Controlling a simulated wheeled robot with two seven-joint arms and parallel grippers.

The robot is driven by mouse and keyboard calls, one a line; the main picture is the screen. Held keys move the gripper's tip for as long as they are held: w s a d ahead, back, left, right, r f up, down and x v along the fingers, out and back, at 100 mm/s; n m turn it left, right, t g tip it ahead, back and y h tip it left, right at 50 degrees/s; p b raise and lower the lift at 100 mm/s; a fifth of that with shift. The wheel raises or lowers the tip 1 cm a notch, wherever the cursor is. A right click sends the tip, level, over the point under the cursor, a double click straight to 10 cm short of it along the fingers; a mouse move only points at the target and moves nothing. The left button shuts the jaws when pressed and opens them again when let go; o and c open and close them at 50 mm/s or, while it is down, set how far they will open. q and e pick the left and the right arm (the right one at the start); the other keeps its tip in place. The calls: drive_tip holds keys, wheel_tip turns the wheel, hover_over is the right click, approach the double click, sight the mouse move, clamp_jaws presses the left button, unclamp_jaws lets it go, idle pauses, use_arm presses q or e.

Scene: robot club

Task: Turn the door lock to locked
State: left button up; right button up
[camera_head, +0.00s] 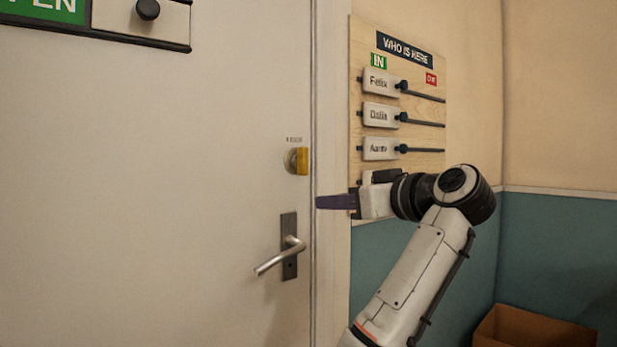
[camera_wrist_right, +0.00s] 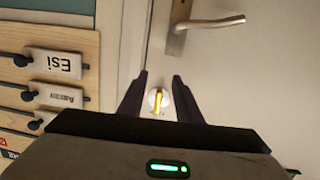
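The door lock (camera_head: 298,161) is a round plate with a yellow thumb turn, set in the white door (camera_head: 160,180) near its right edge, above the lever handle (camera_head: 292,246). The thumb turn looks upright. My right gripper (camera_head: 322,202) is just right of and below the lock in the head view, apparently short of it. In the right wrist view its two fingers (camera_wrist_right: 160,88) are spread and empty, and the lock (camera_wrist_right: 158,103) shows in the gap between them. My left gripper is not in view.
A wooden "Who is here" board (camera_head: 434,130) with name tags and sliders hangs right of the door frame, close behind my right gripper. A green sign (camera_head: 45,10) and a slider with a dark knob (camera_head: 148,9) are at upper left. A cardboard box (camera_head: 530,330) stands at lower right.

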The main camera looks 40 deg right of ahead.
drive_tip(key=t+y, duration=0.1)
drive_tip(key=t, duration=0.1)
approach(307, 158)
drive_tip(key=s, duration=0.1)
drive_tip(key=shift+n, duration=0.3)
drive_tip(key=w, duration=1)
drive_tip(key=shift+a+r+p, duration=0.15)
drive_tip(key=shift+a+p, duration=0.1)
drive_tip(key=shift+p, duration=0.05)
drive_tip(key=shift+c, duration=0.2)
clamp_jaws()
